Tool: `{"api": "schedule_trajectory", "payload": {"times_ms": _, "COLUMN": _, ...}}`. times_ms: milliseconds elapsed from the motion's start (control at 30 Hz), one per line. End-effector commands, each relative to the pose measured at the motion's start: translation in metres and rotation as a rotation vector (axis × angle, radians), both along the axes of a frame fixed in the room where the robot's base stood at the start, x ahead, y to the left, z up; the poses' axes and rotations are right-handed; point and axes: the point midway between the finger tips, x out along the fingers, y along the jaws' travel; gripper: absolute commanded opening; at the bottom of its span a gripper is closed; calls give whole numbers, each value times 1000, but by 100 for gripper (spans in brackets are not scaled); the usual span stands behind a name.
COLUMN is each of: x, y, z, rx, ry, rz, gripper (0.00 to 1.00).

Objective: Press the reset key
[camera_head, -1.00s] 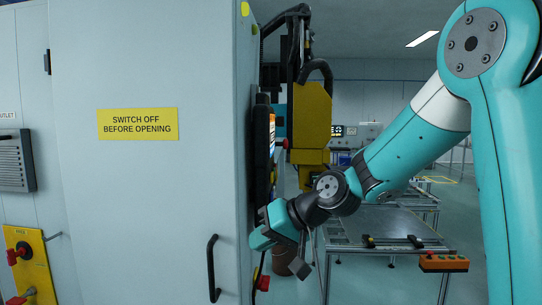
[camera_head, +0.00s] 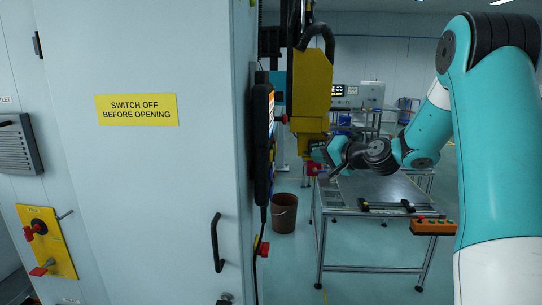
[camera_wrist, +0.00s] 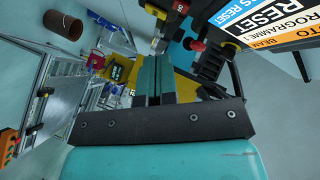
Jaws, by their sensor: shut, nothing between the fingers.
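A dark control panel (camera_head: 262,140) hangs on the right side of the grey cabinet, seen edge-on in the head view. Its screen (camera_wrist: 270,20) fills the upper right of the wrist view, with the word RESET in large letters. I cannot pick out which key is the reset key. My gripper (camera_wrist: 153,62) is shut and empty, its two teal fingers together in the wrist view. In the head view my gripper (camera_head: 322,152) is right of the panel, apart from it, by the yellow machine column.
The cabinet (camera_head: 150,200) has a black handle (camera_head: 216,243). A yellow machine column (camera_head: 312,90) stands behind the panel. A metal bench (camera_head: 375,190) is at right, with an orange button box (camera_head: 433,227) at its near edge. A brown bucket (camera_head: 284,213) stands on the floor.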

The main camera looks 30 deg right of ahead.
Motion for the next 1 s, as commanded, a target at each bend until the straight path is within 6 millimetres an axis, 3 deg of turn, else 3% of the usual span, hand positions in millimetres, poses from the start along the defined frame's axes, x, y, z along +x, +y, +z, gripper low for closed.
{"api": "schedule_trajectory", "payload": {"times_ms": 600, "x": 41, "y": 62, "z": 1, "rx": -1, "ry": 3, "rz": 4, "gripper": 0}}
{"api": "schedule_trajectory", "payload": {"times_ms": 1000, "x": 48, "y": 72, "z": 0, "rx": -1, "ry": 1, "rz": 1, "gripper": 0}}
